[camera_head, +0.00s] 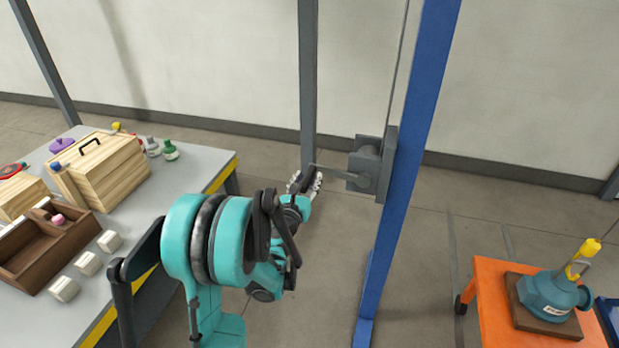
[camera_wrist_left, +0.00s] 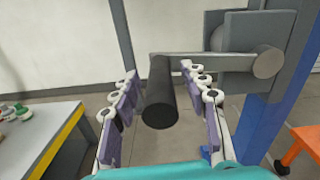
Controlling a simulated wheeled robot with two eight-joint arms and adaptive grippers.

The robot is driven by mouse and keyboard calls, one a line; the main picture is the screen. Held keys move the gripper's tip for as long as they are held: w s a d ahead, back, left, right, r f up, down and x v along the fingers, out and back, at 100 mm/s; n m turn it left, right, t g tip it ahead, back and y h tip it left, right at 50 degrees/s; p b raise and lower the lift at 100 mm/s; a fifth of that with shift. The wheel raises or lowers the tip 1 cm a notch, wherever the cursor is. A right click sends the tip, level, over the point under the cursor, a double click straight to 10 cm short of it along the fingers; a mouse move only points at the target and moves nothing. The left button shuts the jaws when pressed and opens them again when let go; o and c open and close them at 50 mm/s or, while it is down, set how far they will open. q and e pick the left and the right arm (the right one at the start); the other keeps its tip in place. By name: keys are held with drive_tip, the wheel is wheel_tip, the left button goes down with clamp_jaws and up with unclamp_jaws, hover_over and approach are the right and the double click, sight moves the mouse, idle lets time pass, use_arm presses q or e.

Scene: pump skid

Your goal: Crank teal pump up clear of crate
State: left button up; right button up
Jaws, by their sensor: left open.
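The winch crank has a grey arm (camera_head: 340,172) with a black handle (camera_wrist_left: 160,95) at its end. The crank's hub (camera_head: 366,165) is mounted on the blue post. My left gripper (camera_head: 304,183) is at the handle; in the left wrist view the handle lies between its two spread, open fingers. Both fingers look apart from it. The teal pump (camera_head: 549,296) sits upright on a brown wooden base (camera_head: 519,299), with a yellow hook (camera_head: 583,257) at its top. I cannot tell whether that base is the crate. My right gripper is out of view.
The blue post (camera_head: 404,170) stands right of the crank. An orange cart (camera_head: 492,290) carries the pump. A grey table (camera_head: 196,165) at left holds wooden boxes, a brown tray (camera_head: 62,245) and small items. The floor between table and post is clear.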

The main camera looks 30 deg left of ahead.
use_arm(q)
drive_tip(key=shift+x, duration=0.95)
drive_tip(key=shift+r, duration=0.1)
clamp_jaws()
